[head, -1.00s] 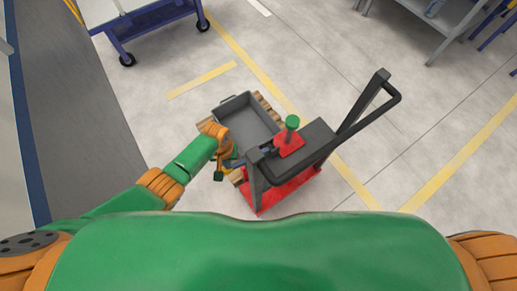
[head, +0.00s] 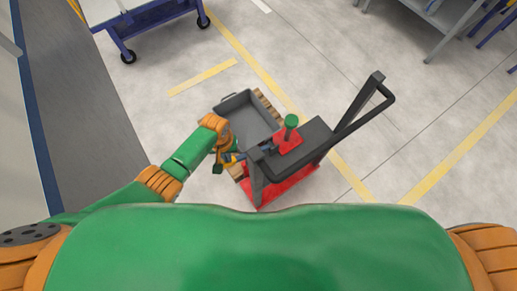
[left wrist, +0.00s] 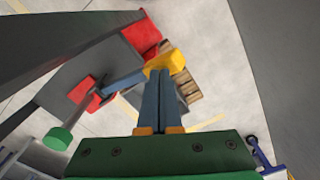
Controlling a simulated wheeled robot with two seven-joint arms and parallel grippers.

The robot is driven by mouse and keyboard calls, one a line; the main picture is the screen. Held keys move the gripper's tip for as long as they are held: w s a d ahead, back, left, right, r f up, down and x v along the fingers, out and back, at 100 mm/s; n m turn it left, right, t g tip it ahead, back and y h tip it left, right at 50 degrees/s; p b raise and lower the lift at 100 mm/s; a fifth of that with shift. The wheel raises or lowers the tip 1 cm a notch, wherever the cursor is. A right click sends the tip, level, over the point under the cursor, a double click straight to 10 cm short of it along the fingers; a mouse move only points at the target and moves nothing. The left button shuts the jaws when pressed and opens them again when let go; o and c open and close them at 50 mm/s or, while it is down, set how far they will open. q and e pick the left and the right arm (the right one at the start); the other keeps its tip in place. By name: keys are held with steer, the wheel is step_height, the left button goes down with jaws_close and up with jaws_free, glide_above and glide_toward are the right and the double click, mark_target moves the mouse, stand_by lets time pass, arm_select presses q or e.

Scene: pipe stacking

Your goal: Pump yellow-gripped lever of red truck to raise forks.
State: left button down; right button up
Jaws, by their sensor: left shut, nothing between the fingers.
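The red truck (head: 283,190) stands ahead of me, with a dark upright frame, a tall black handle (head: 357,117) and a green knob (head: 291,121). Its lever's yellow grip (head: 229,158) shows beside my left gripper (head: 225,163). In the left wrist view the yellow grip (left wrist: 165,62) lies right at the tips of my left gripper's (left wrist: 160,74) blue-grey fingers, which are together with nothing between them. I cannot tell whether the tips touch the grip. The forks are largely hidden under the load. My right gripper is out of view.
A grey open bin (head: 247,116) sits on a wooden pallet (head: 268,103) beyond the truck's frame. A blue-framed cart (head: 155,18) stands at the back left and a grey rack (head: 455,25) at the back right. The floor around the truck is clear.

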arm_select(q)
step_height(320, 180, down, 11)
steer(key=b, duration=1)
step_height(320, 180, up, 12)
steer(key=p, duration=1.2)
steer(key=shift+f, duration=0.15)
steer(key=shift+r, duration=0.45)
step_height(320, 180, up, 5)
steer(key=shift+r, duration=0.1)
